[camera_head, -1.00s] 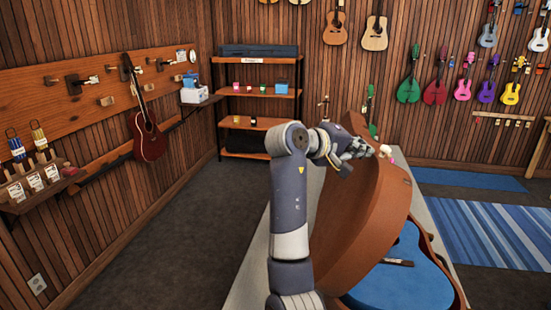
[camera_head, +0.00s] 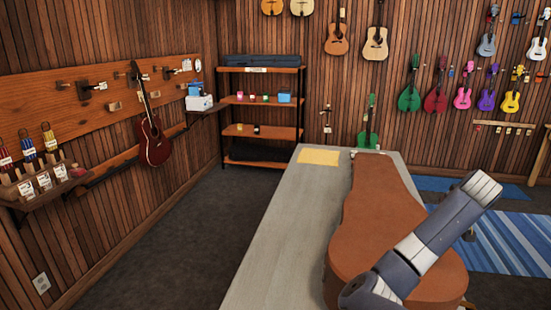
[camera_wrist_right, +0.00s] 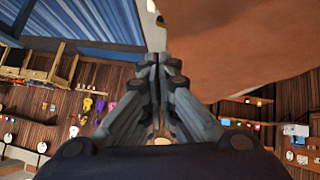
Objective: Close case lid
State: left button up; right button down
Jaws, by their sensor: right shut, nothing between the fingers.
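The brown guitar case (camera_head: 375,215) lies on the grey table, and its lid is down over the base. The blue lining is hidden, and I cannot tell whether a small gap is left at the rim. My right arm crosses above the near right part of the lid in the head view. My right gripper (camera_wrist_right: 163,65) shows in the right wrist view with its fingers together and empty. The brown lid (camera_wrist_right: 250,45) fills the upper right there, close to the fingertips; contact cannot be told. My left gripper is not in view.
The grey table (camera_head: 270,240) is bare left of the case, with a yellow sheet (camera_head: 319,156) at its far end. A shelf rack (camera_head: 262,105) stands at the back. Ukuleles and guitars hang on the walls. A blue striped rug (camera_head: 510,240) lies right of the table.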

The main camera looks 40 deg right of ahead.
jog(key=shift+m+t+y, duration=0.3)
jog(key=shift+t+y, duration=0.1)
jog(key=f+b, duration=0.1)
jog(key=f, duration=0.1)
jog(key=s+d+f+b, duration=0.1)
jog(key=f, duration=0.1)
jog(key=s+d+f, duration=0.1)
jog(key=f, duration=0.2)
jog(key=shift+s+b, duration=0.25)
jog(key=shift+b, duration=0.15)
jog(key=shift+s+d+f+b, duration=0.15)
jog(key=shift+f+b, duration=0.15)
jog(key=shift+f, duration=0.4)
